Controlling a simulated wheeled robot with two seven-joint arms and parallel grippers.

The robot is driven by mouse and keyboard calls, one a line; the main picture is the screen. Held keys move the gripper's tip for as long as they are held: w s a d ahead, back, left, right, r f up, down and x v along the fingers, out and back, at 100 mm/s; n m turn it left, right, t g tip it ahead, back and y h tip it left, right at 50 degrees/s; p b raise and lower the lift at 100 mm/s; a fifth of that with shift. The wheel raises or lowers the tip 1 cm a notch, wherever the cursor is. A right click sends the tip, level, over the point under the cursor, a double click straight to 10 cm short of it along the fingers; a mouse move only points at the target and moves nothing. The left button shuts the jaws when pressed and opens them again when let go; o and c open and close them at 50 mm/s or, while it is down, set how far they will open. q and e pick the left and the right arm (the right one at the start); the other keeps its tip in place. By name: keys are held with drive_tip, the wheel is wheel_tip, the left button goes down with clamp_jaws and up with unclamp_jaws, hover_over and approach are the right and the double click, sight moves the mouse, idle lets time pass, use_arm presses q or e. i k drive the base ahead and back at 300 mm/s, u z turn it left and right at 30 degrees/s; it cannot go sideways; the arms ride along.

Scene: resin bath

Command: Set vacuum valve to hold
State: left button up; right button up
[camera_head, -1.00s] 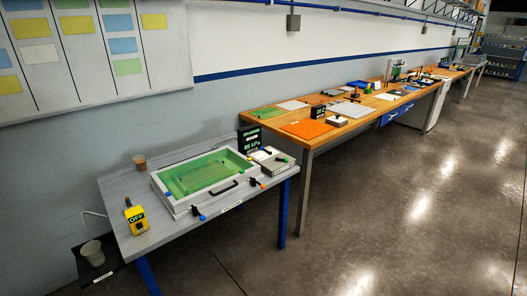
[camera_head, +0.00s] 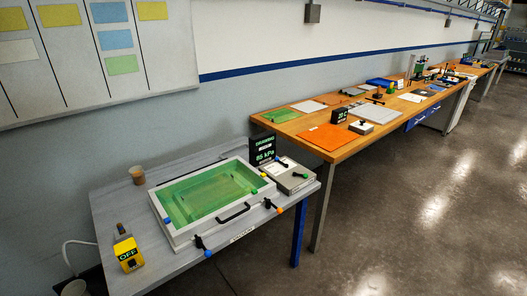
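A white-framed resin bath (camera_head: 160,201) with a green interior sits on the grey table. A small valve with a blue tip (camera_head: 203,246) and one with an orange tip (camera_head: 273,206) are at its front edge. A light grey box (camera_head: 300,184) at the bath's right carries black levers, one with a green tip (camera_head: 306,175). A black display (camera_head: 263,153) behind reads 85 kPa in green; its top line is too small to read surely. I cannot tell which handle is the vacuum valve. Neither of my grippers is in view.
A yellow switch box marked OFF (camera_head: 129,255) and a brown cup (camera_head: 137,175) stand on the grey table (camera_head: 112,213). A grey cup (camera_head: 75,288) is at the bottom left. A long wooden bench (camera_head: 345,151) with several items stands beyond. The floor at right is clear.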

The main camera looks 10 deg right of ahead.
sight(276, 159)
drive_tip(key=z, duration=0.3)
drive_tip(key=i, duration=0.75)
drive_tip(key=z, duration=0.55)
